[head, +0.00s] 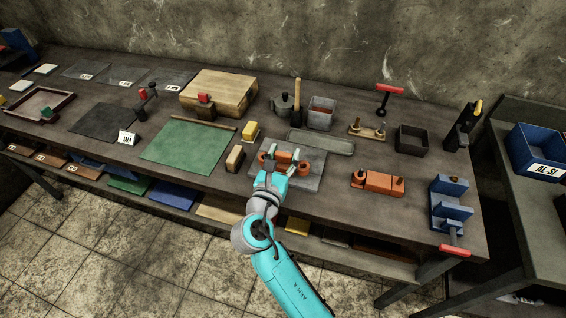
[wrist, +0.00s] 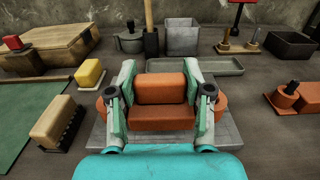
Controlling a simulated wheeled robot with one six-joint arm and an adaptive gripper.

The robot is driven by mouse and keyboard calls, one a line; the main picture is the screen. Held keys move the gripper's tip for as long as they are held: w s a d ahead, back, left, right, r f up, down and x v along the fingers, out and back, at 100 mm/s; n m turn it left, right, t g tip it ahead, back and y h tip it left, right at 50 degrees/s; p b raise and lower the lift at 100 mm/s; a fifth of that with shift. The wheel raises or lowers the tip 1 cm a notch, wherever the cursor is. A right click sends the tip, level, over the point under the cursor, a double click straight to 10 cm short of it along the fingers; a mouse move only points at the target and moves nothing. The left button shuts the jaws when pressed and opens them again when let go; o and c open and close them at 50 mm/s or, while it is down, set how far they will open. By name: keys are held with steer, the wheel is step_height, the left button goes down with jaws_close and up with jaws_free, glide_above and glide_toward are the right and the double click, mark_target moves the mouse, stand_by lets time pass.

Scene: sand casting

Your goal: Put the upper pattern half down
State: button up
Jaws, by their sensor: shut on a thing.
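The upper pattern half is an orange block with rounded ends; in the wrist view its body (wrist: 150,117) lies between my fingers. My gripper (wrist: 160,92) is shut on its raised middle, one finger on each side. In the head view my gripper (head: 284,162) is over a grey slab (head: 312,180), with the orange half (head: 264,157) partly hidden by it. The half looks level over the slab; I cannot tell whether it touches. Another orange pattern piece with upright pegs (head: 378,182) lies to the right; part of it shows in the wrist view (wrist: 285,103).
A shallow grey tray (head: 320,143) lies just behind the slab. A tan brush-like block (head: 235,158) and a yellow block (head: 250,131) stand to its left, near a green mat (head: 188,147). A blue vise (head: 450,205) is at the right. Bare bench lies between slab and pegged piece.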

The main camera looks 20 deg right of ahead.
mark_target(281, 170)
steer(key=shift+f, duration=1.6)
steer(key=shift+f, duration=0.15)
steer(key=o, duration=1.2)
steer(key=shift+r, duration=0.2)
steer(key=v, duration=1.2)
